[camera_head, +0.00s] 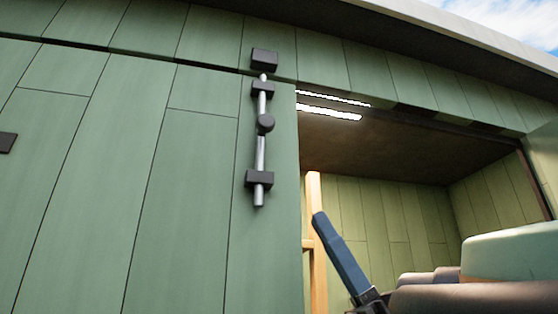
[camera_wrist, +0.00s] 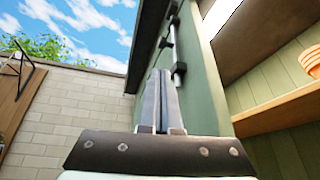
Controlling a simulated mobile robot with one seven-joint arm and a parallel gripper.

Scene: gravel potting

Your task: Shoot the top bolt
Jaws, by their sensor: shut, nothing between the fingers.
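The top bolt (camera_head: 261,152) is a silver rod on the upper edge of the green door (camera_head: 195,190). It runs through two black brackets, with a dark round knob (camera_head: 265,123) between them. A black keeper (camera_head: 264,58) sits above it on the frame. The rod's upper tip is at the keeper's lower edge; I cannot tell whether it enters. My gripper (camera_head: 319,219) is below and right of the bolt, in front of the opening, apart from it. In the wrist view its fingers (camera_wrist: 160,72) are together and empty, with the bolt (camera_wrist: 174,48) beyond them.
Right of the door is an open doorway with a wooden post (camera_head: 316,240) and lit ceiling strips (camera_head: 330,110). The wrist view shows a shelf (camera_wrist: 280,108) with orange pots (camera_wrist: 312,60) at right and a pale block wall (camera_wrist: 75,100) at left. The door face left of the bolt is mostly clear.

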